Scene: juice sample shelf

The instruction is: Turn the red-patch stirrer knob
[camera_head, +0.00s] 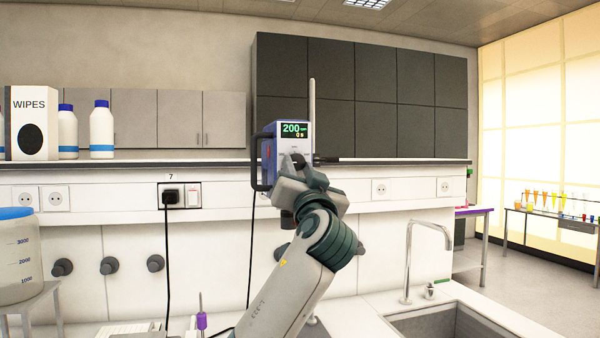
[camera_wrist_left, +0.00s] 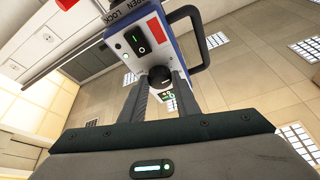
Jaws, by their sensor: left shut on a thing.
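The stirrer (camera_head: 294,130) is a blue and grey box with a lit display showing 200, mounted on a vertical rod above the bench in the head view. It fills the upper part of the left wrist view (camera_wrist_left: 135,42), with a red patch (camera_wrist_left: 155,27), a switch and a handle. Its round black knob (camera_wrist_left: 160,76) sits on the stirrer's face between the fingertips. My left gripper (camera_head: 299,166) is in front of the stirrer, shut on the knob; the fingers reach it in the left wrist view (camera_wrist_left: 162,82). The head view mostly hides the knob. My right gripper is not in view.
A shelf ledge (camera_head: 380,161) runs behind, with a wipes box (camera_head: 30,110) and white bottles (camera_head: 101,130) at left. A sink (camera_head: 440,322) with a tap (camera_head: 408,262) lies right. A black cable (camera_head: 167,245) hangs from a socket.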

